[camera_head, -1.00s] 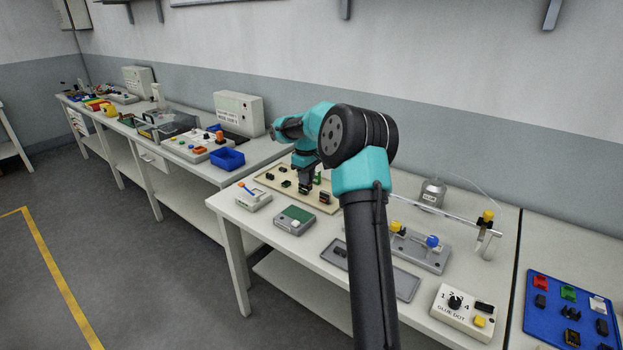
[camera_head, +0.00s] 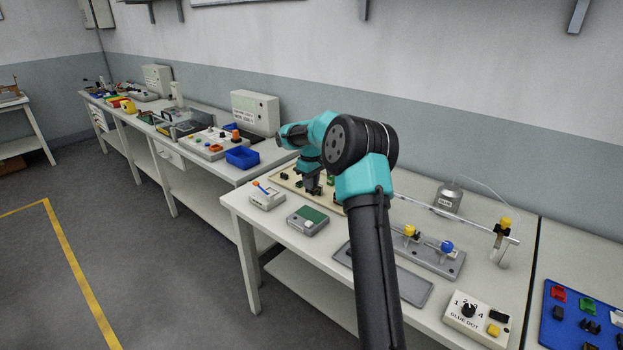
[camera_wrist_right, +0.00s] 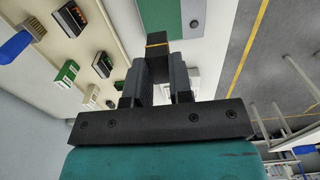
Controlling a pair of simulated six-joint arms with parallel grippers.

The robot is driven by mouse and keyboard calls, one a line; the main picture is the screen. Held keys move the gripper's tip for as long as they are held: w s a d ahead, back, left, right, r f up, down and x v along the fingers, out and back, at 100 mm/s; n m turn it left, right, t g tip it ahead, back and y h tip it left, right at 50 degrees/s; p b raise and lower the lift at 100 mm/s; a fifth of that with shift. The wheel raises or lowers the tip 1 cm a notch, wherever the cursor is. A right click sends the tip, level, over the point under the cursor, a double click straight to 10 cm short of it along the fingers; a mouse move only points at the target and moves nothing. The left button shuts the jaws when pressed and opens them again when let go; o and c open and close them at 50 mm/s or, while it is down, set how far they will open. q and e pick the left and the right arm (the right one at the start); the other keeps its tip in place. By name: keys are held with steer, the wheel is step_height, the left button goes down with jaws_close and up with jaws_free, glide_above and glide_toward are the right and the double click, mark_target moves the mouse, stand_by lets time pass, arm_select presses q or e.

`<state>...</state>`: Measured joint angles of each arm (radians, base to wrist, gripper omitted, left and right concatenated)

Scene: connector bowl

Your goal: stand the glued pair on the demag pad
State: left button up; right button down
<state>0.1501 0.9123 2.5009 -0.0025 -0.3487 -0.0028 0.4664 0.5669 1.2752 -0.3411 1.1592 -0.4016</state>
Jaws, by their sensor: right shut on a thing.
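My right gripper (camera_head: 313,190) is in front of the beige board in the head view. In the right wrist view the right gripper (camera_wrist_right: 157,72) is shut on a dark block with a thin yellow band, the glued pair (camera_wrist_right: 157,46), which sticks out beyond the fingertips. A grey box with a green top, seemingly the demag pad (camera_head: 307,221), stands near the table's front edge, nearer the camera than the gripper. Its green top (camera_wrist_right: 152,16) shows beyond the block in the wrist view; the block is apart from it or overlapping it, I cannot tell. My left gripper is not in view.
The beige board (camera_head: 285,178) holds several small connectors. A lever box (camera_head: 266,196) stands left of the green-topped box. A grey tray (camera_head: 410,287) lies partly behind my right arm. A clamp fixture (camera_head: 430,255) and a glue-dot box (camera_head: 476,316) stand to the right.

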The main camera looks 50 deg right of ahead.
glide_above(311, 215)
steer(key=shift+d+f, duration=0.1)
steer(key=shift+f, duration=4.5)
steer(key=c, duration=0.9)
jaws_free()
steer(key=shift+c, duration=0.2)
steer(key=shift+r, duration=0.1)
step_height(311, 215, up, 17)
steer(key=shift+r, duration=0.15)
